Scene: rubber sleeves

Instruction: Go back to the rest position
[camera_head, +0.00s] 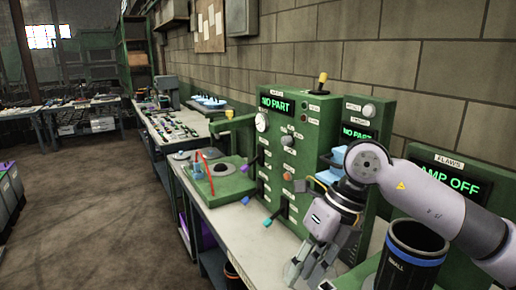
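My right gripper (306,271) hangs in the lower right of the head view, fingers pointing down over the bench edge. Its fingers look spread, with nothing seen between them; the tips are close to the lower picture edge. My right arm comes in from the right, over a black cup (408,262) with a blue band and the label SMALL. The cup stands just right of the gripper. My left gripper is not in view. No rubber sleeve can be made out clearly.
A green test panel (285,150) reading NO PART stands behind the gripper.

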